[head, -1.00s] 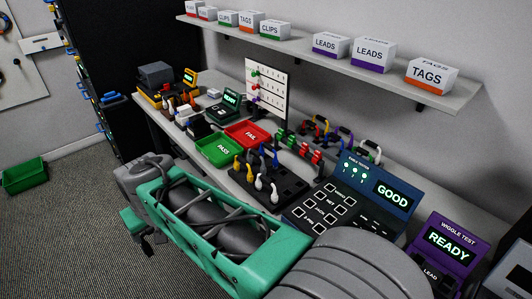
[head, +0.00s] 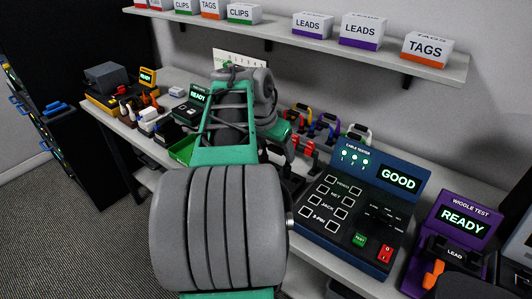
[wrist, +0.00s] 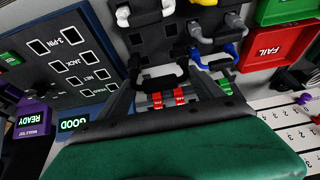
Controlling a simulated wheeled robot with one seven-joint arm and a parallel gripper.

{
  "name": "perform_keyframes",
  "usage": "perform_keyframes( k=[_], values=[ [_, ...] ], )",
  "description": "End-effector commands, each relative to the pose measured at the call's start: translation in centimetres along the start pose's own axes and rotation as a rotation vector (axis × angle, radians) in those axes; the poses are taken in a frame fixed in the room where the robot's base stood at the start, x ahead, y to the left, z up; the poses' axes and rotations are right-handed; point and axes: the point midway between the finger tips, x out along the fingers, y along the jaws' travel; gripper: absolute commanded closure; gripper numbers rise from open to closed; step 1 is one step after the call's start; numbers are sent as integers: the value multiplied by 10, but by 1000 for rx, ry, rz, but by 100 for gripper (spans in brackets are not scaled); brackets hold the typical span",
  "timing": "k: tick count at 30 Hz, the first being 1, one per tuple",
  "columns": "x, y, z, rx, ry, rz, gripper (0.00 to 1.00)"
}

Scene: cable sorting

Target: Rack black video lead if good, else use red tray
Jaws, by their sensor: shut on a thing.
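My gripper (wrist: 165,84) is shut on a black arched lead (wrist: 164,75), seen between its fingers in the wrist view. Its plug type is hard to make out. Red blocks (wrist: 180,97) show between the fingers; I cannot tell whether they belong to the lead or lie behind it. In the head view my arm hides most of the gripper, which is over the bench left of the blue cable tester (head: 365,200). The tester screen reads GOOD. The red FAIL tray (wrist: 272,50) is at the upper right of the wrist view; my arm hides it in the head view.
A black board (wrist: 150,45) with white, grey, blue and yellow leads lies by the gripper. The purple wiggle tester (head: 455,225) reads READY. A green tray (head: 182,150) is partly hidden by my arm. A wall shelf (head: 290,35) with boxes overhangs the bench's back.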

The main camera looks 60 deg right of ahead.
Motion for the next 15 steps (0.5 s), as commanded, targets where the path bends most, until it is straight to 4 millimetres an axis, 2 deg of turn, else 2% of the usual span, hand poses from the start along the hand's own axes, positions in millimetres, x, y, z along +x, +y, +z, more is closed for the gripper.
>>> perform_keyframes(
  k=[5,15],
  values=[
    [8,2,2,8,1,2,72],
    [42,1,16,6,2,1,72]
  ],
)
